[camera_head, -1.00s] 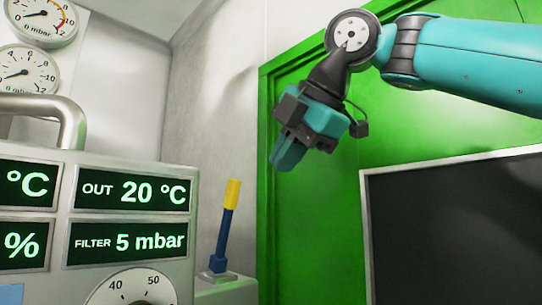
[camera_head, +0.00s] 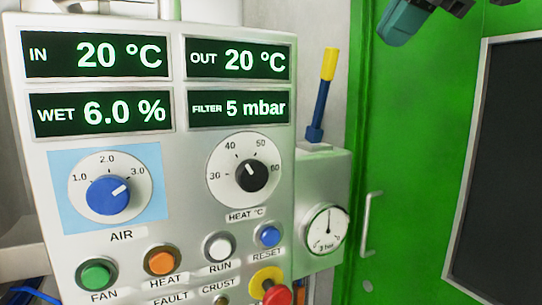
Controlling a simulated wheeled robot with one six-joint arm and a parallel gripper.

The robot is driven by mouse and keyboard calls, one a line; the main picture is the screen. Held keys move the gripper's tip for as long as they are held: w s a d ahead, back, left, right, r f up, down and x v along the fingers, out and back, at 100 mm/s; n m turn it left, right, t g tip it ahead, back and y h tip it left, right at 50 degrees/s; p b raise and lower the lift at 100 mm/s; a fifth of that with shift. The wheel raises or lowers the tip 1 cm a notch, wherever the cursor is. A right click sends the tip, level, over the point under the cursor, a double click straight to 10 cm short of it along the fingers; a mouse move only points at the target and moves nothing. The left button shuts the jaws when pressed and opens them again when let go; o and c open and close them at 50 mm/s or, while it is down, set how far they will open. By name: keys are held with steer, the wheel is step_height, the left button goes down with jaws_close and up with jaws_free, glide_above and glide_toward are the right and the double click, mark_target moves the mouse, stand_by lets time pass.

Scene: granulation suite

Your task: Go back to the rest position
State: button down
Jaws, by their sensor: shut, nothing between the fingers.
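My gripper (camera_head: 396,28) shows only in part at the top edge, right of centre, in the head view. Its teal fingers point down and left and are closed with nothing between them. The rest of the arm is cut off by the frame. The gripper is in front of the green door, up and to the right of the control panel, and touches nothing visible.
The control panel (camera_head: 190,150) fills the left, with knobs, displays and coloured buttons. A lever (camera_head: 323,95) with a yellow grip stands on a grey box with a pressure gauge (camera_head: 325,229). The green door (camera_head: 410,140) has a handle (camera_head: 370,222) and dark window (camera_head: 505,160).

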steer(key=s+a+f+m+g, duration=0.1)
steer(key=s+f+m+g, duration=0.15)
steer(key=f, duration=0.45)
steer(key=s+a+f+m+g+y, duration=0.1)
steer(key=f+m, duration=0.2)
steer(key=f, duration=0.4)
steer(key=s+a+f+m+g, duration=0.1)
steer(key=a+f+m, duration=0.15)
steer(key=f, duration=0.45)
steer(key=s+d+f+m+g, duration=0.2)
steer(key=s+f+m, duration=0.4)
steer(key=s+f, duration=0.3)
step_height(320, 180, down, 4)
steer(key=shift+s+f+g+h, duration=0.25)
steer(key=shift+s+g+h, duration=0.05)
steer(key=shift+s+g, duration=0.15)
steer(key=shift+a, duration=0.2)
